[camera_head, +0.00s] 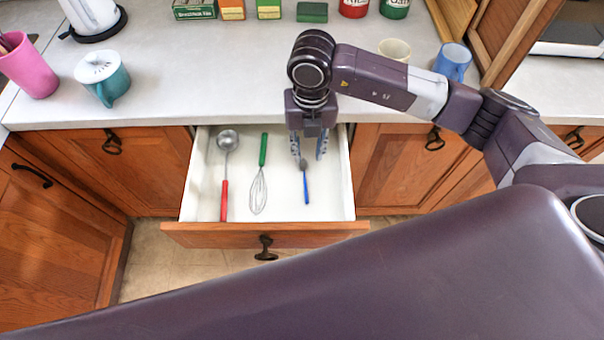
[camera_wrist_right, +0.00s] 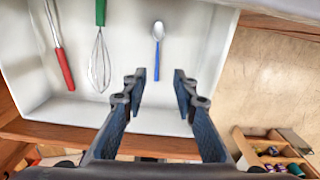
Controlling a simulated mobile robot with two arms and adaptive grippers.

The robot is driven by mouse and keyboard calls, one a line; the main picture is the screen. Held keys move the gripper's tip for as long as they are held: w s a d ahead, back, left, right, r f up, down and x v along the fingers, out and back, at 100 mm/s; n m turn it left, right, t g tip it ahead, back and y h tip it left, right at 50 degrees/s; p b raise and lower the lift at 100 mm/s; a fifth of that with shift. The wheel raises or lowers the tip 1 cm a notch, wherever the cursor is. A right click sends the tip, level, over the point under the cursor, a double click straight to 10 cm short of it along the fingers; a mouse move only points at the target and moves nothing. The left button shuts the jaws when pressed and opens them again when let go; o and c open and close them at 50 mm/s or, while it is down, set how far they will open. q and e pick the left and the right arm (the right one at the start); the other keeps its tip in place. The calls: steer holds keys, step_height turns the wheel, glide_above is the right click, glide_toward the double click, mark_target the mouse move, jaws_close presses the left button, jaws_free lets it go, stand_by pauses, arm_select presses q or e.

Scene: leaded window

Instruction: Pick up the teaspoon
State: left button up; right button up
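The teaspoon (camera_head: 306,185) has a blue handle and a metal bowl. It lies in the open white drawer (camera_head: 332,200), right of the whisk. In the head view its bowl end is just below my right gripper (camera_head: 309,155). The right gripper is open and points down over the drawer. In the right wrist view the teaspoon (camera_wrist_right: 157,48) lies beyond the fingertips, between their lines, and nothing is between the fingers (camera_wrist_right: 158,85). My left gripper is not in view.
A ladle (camera_head: 226,170) with a red handle and a whisk (camera_head: 260,175) with a green handle lie left in the drawer. The counter (camera_head: 200,80) above holds a teal pot (camera_head: 103,78), a pink cup (camera_head: 28,68), a blue mug (camera_head: 453,62) and boxes.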

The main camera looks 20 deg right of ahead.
steer(key=b, duration=0.4)
glide_toward(305, 180)
steer(key=shift+s+d+f, duration=0.15)
steer(key=shift+d+f, duration=0.1)
steer(key=shift+f, duration=0.4)
steer(key=f, duration=0.1)
steer(key=f+p, duration=0.1)
steer(key=f, duration=0.3)
steer(key=shift+w+a+f+p, duration=0.2)
steer(key=shift+a+f+p, duration=0.05)
steer(key=shift+p, duration=0.1)
steer(key=shift+f, duration=0.5)
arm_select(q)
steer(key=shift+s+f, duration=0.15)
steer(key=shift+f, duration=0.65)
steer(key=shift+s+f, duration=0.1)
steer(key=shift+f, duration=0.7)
arm_select(e)
jaws_close()
